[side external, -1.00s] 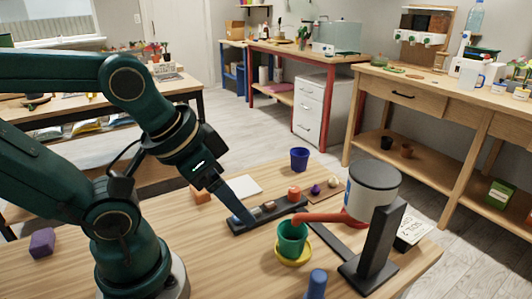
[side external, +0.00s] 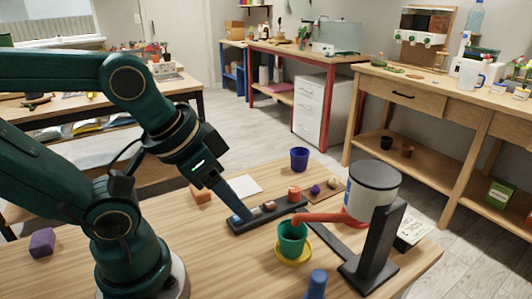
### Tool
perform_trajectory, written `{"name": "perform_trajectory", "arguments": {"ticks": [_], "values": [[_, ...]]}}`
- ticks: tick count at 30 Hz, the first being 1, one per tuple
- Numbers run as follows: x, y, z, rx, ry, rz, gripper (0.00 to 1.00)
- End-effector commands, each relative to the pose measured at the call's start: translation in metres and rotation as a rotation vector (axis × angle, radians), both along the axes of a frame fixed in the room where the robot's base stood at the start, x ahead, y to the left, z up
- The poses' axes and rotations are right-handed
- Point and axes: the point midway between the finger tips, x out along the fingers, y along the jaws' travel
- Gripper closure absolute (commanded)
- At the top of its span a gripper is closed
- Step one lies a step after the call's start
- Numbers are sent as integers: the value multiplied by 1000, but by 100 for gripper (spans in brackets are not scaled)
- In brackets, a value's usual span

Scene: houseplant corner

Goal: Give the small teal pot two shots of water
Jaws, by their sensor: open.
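The small teal-green pot (side external: 291,240) stands upright on a yellow saucer (side external: 281,259). A white water tank (side external: 371,196) with a dark lid sits on a black stand (side external: 375,255), and its orange-red spout (side external: 325,217) reaches left over the pot's rim. I see no water running. A dark strip (side external: 263,221) behind the pot bears several small pieces, among them a blue one (side external: 236,217) at its left end and an orange one (side external: 294,192) at its right. My gripper (side external: 246,214) is open, pointing down at the strip's left end; I cannot tell whether it touches the strip.
A blue pot (side external: 299,158) stands behind the strip. A white sheet (side external: 242,187) and an orange block (side external: 201,195) lie behind my gripper. A purple block (side external: 42,242) is at the far left, and a blue cylinder (side external: 317,283) is at the front edge.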

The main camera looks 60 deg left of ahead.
Motion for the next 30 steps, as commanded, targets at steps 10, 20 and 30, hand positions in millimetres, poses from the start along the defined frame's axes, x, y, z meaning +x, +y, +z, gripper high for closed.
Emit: {"name": "perform_trajectory", "arguments": {"ticks": [10, 20, 30], "values": [[0, 0, 0, 0, 0, 0, 100], [0, 0, 0, 0, 0, 0, 100], [0, 0, 0, 0, 0, 0, 100]]}}
